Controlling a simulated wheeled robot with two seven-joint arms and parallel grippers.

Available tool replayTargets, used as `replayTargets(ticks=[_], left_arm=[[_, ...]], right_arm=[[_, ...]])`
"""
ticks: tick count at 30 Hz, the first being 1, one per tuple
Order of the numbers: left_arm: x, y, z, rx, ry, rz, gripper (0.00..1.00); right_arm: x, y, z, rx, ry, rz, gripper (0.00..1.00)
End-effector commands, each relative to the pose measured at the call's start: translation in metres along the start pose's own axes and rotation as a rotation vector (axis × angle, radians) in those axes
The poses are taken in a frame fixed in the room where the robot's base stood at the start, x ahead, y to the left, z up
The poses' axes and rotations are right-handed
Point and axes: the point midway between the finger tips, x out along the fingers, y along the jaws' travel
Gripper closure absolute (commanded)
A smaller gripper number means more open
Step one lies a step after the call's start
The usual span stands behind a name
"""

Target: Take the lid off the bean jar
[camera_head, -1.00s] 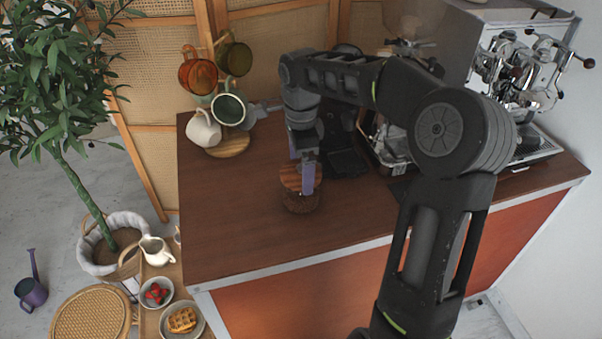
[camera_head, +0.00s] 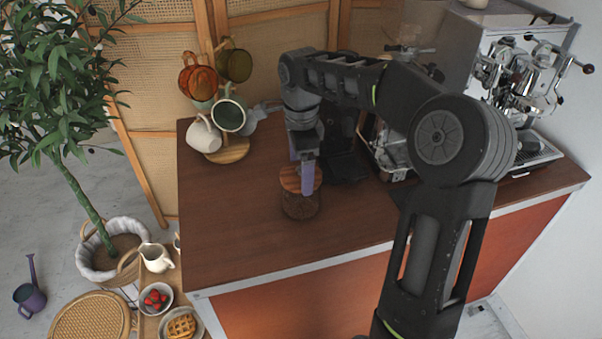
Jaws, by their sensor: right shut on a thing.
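The bean jar (camera_head: 302,208) stands on the brown counter of the coffee cart, near its middle. It is a short clear jar with dark contents. Its round wooden lid (camera_head: 289,181) shows right above the glass. My right gripper (camera_head: 307,180) reaches down from above, with its purple fingers shut on the lid. The fingers hide part of the lid, and I cannot tell whether there is a gap between lid and jar. My left gripper is not in view.
A mug tree (camera_head: 229,151) with several mugs stands at the back left of the counter. A chrome espresso machine (camera_head: 520,75) is at the back right. The counter (camera_head: 235,225) is clear left and in front of the jar. A plant and small dishes are at the left.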

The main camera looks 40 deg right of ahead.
Motion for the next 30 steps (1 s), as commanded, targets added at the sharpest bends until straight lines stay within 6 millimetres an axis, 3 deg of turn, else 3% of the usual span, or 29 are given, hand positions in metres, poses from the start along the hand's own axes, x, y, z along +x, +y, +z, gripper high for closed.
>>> replayTargets(ticks=[6, 8, 12, 18, 30], left_arm=[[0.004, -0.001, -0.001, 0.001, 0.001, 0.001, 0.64], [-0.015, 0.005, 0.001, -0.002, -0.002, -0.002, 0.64], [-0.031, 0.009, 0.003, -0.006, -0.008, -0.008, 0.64], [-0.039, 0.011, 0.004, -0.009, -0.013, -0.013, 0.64], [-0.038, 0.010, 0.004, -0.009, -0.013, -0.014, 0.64]], right_arm=[[-0.041, -0.001, 0.001, 0.000, -0.002, -0.007, 0.53], [-0.060, 0.000, 0.001, -0.002, 0.000, -0.002, 0.53], [-0.079, 0.000, 0.001, 0.000, -0.001, -0.001, 0.53], [-0.089, 0.000, 0.000, 0.000, -0.001, 0.000, 0.53], [-0.087, 0.000, 0.000, 0.000, -0.001, 0.000, 0.53]])
